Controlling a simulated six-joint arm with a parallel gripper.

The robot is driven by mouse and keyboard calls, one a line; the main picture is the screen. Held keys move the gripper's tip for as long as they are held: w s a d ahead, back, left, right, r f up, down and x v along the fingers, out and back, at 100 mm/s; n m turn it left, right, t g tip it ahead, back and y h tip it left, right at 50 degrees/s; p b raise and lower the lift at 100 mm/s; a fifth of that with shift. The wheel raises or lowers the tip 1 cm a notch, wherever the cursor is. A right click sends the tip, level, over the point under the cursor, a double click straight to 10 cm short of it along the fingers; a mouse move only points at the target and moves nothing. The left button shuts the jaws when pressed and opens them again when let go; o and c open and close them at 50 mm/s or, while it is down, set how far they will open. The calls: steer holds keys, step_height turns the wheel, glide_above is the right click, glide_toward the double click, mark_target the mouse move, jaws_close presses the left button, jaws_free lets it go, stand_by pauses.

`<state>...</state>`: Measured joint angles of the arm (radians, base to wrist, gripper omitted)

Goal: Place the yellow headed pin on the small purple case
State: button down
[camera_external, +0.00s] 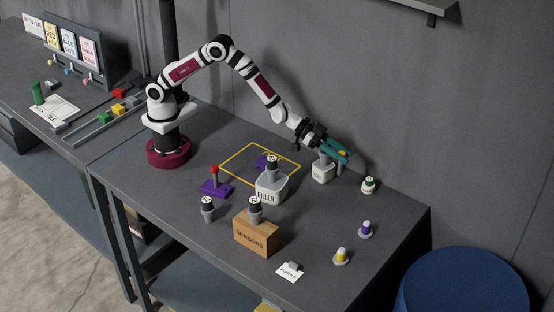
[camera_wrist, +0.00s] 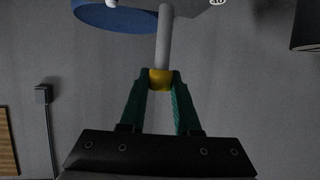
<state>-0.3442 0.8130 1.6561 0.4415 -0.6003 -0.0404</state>
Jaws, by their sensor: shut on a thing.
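The yellow headed pin (camera_external: 342,154) is between the green fingers of my gripper (camera_external: 341,152), at the right of the table. In the wrist view, my gripper (camera_wrist: 160,80) is shut on its yellow head (camera_wrist: 160,80), and the grey shaft (camera_wrist: 163,40) points away from the fingers. A purple case (camera_external: 261,162) lies inside the yellow outline, partly hidden behind the filler box, left of my gripper. Another purple piece (camera_external: 215,189) lies farther left with a red headed pin (camera_external: 214,171) standing on it. The pin is apart from both.
The white filler box (camera_external: 271,193) carries a dark-topped item. A small white box (camera_external: 322,173) stands close beside my gripper. The brown sensors box (camera_external: 257,238), several capped jars and a label card (camera_external: 289,272) stand nearer the front. A blue round top (camera_external: 463,283) is beyond the table.

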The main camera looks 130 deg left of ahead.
steer(key=r, duration=0.4)
steer(key=a+r, duration=0.1)
steer(key=r, duration=0.1)
steer(key=shift+s, duration=0.35)
steer(key=s+a+m+h, duration=0.3)
steer(key=s+m+h, duration=0.25)
steer(key=s, duration=1.15)
steer(key=s+d+m+g+h, duration=0.1)
steer(key=s+d+m+h, duration=0.4)
steer(key=s, duration=0.8)
steer(key=f, duration=0.4)
steer(key=f+n, duration=0.1)
steer(key=f, duration=0.4)
steer(key=d+f+n+y, duration=0.1)
steer(key=f, duration=0.3)
steer(key=shift+w+f, duration=0.35)
steer(key=shift+f, duration=0.15)
steer(key=c, duration=0.6)
jaws_free()
